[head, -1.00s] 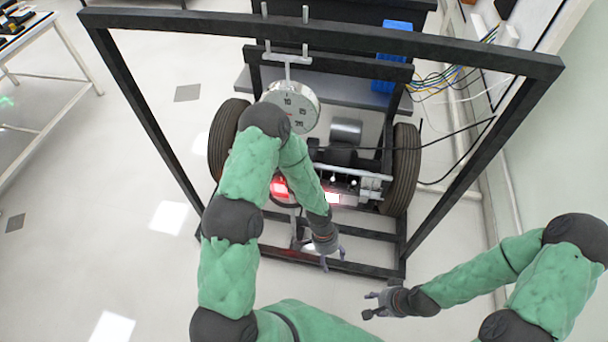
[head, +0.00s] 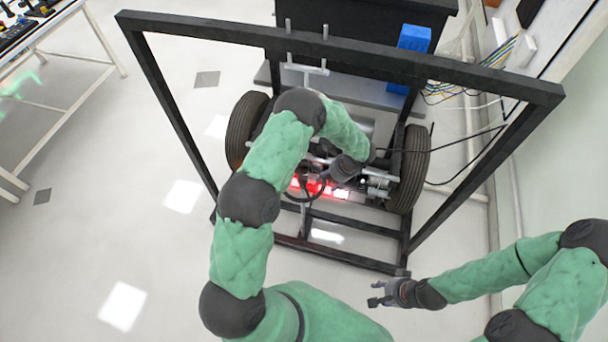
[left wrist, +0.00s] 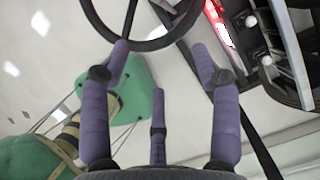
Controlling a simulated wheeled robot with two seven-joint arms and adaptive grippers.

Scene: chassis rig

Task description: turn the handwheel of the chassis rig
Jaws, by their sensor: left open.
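The handwheel is a thin black ring (left wrist: 165,43) with a spoke, at the top of the left wrist view. In the head view part of its dark rim (head: 303,201) shows below my left wrist. My left gripper (head: 323,179) is at the wheel, its fingers partly hidden in the head view. In the left wrist view the gripper (left wrist: 160,58) is open with purple fingers spread and nothing between them. The left fingertip overlaps the rim in the picture; I cannot tell if it touches.
The rig's black frame (head: 180,120) surrounds the work area, with a top bar (head: 350,57) above. Tyres stand left (head: 244,128) and right (head: 410,168). A red light (head: 312,186) glows by the wheel. Cables run right. The floor at left is clear.

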